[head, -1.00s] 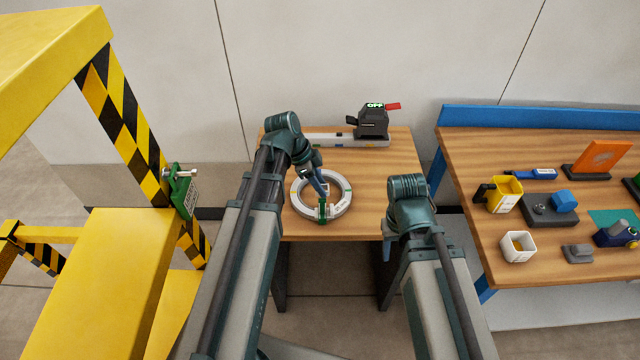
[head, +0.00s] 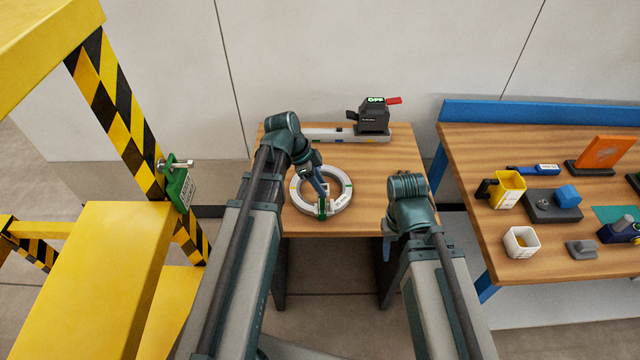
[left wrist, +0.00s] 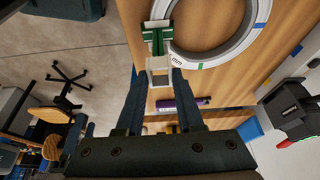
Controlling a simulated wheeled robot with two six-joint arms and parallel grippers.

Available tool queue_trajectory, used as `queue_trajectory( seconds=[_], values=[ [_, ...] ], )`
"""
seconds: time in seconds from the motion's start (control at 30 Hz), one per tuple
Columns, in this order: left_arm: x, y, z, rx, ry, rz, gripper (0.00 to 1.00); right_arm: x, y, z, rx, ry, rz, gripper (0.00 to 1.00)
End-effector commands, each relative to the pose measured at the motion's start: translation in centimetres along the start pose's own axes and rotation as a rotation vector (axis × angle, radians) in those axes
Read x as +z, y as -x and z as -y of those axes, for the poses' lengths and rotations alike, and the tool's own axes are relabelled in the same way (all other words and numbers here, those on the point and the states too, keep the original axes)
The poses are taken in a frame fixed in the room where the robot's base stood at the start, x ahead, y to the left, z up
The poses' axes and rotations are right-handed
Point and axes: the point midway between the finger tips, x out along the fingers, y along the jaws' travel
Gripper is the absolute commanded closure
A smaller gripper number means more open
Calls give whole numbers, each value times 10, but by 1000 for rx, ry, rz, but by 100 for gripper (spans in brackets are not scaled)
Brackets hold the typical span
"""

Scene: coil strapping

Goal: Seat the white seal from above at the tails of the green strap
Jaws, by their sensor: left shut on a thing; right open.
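The white coil (head: 345,201) lies flat on the wooden table, with a green strap (head: 321,212) at its near side. My left gripper (head: 322,194) reaches down over the near part of the coil. In the left wrist view its fingers (left wrist: 158,78) are shut on the white seal (left wrist: 158,64), a small square frame. The green strap's tails (left wrist: 158,40) show just beyond the seal, close to it; whether they touch cannot be told. In the head view the seal is hard to make out. My right gripper (head: 387,248) is open and empty near the table's front right edge.
A dark strapping tool (head: 373,117) with a red lever stands on a grey rail at the table's back. A purple-labelled item (left wrist: 182,104) shows in the left wrist view. A second bench (head: 470,205) with several items stands right, and a yellow striped frame (head: 120,230) left.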

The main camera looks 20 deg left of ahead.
Motion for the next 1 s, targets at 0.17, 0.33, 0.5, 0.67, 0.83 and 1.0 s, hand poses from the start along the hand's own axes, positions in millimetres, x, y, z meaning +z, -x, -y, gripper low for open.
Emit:
queue_trajectory(
  seconds=[0.17,0.33,0.5,0.67,0.83,1.0],
  values=[
    [0,0,0,0,0,0,100,0,0,0,0,0,0,50],
    [0,-1,0,0,0,0,100,0,-1,0,0,0,0,50],
    [2,-5,0,0,0,0,100,0,-5,0,0,0,0,50],
    [4,-9,0,0,0,0,100,-1,-10,1,0,0,0,50],
    [6,-14,0,0,0,0,100,-1,-15,1,0,0,0,50],
    [8,-18,0,0,0,0,100,-1,-20,2,0,0,0,50]
  ],
)
